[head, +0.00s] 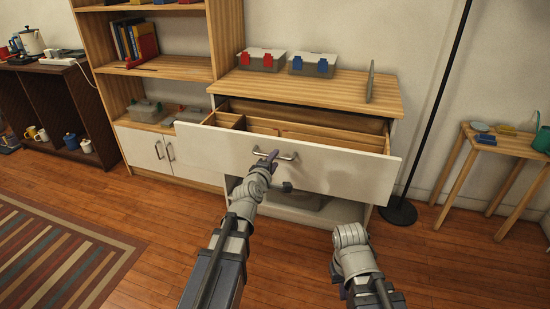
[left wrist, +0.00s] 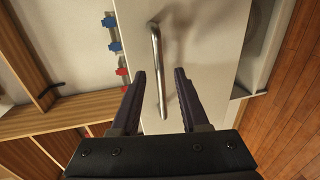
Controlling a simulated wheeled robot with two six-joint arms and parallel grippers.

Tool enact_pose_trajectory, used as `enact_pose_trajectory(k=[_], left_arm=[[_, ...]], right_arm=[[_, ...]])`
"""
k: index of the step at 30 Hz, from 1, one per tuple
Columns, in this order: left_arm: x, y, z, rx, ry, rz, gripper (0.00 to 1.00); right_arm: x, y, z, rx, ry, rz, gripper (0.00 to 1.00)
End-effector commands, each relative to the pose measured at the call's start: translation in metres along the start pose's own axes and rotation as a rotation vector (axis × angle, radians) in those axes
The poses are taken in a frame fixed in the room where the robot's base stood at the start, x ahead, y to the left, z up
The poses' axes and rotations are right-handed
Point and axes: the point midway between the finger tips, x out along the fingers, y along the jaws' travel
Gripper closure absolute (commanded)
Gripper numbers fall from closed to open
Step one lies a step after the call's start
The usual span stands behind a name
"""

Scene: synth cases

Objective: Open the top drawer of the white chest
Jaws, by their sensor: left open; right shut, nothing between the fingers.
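The white chest has a wooden top (head: 320,92). Its top drawer (head: 330,175) stands pulled well out, with a white front and a wooden interior with dividers in view. The drawer's metal bar handle (head: 286,156) also shows in the left wrist view (left wrist: 155,50). My left gripper (head: 280,170) is at the drawer front, beside the handle. In the left wrist view its fingers (left wrist: 160,75) are open, one on each side of the handle, with gaps to it. My right arm shows at the lower right in the head view, but its gripper is out of sight.
Two lidded boxes, one with red clips (head: 262,60) and one with blue clips (head: 312,64), and an upright panel (head: 370,82) stand on the chest. A bookshelf (head: 165,67) adjoins it at left. A black pole (head: 437,110) and small wooden table (head: 510,143) stand at right.

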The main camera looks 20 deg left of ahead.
Motion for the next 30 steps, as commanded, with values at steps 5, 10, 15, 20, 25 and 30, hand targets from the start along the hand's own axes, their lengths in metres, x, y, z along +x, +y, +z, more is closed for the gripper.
enact_pose_trajectory(k=[5,10,15,20,25,30], left_arm=[[-0.028,0.002,0.004,0.000,-0.002,0.000,0.55],[-0.037,0.002,0.005,0.001,-0.003,0.000,0.55],[-0.037,0.002,0.005,0.001,-0.003,0.000,0.55],[-0.036,-0.001,0.011,0.022,-0.017,-0.015,0.55],[-0.043,-0.041,0.070,0.267,-0.180,-0.177,0.55],[-0.086,-0.121,0.145,0.742,-0.499,-0.460,0.55]], right_arm=[[-0.008,0.001,0.001,0.000,0.000,-0.001,1.00],[-0.010,0.001,0.001,0.001,0.000,-0.002,1.00],[-0.009,0.001,0.001,0.001,0.000,-0.002,1.00],[-0.009,0.001,0.001,0.001,0.000,-0.002,1.00],[-0.009,0.001,0.001,0.001,0.000,-0.002,1.00],[-0.009,0.001,0.001,0.000,0.000,-0.002,1.00]])
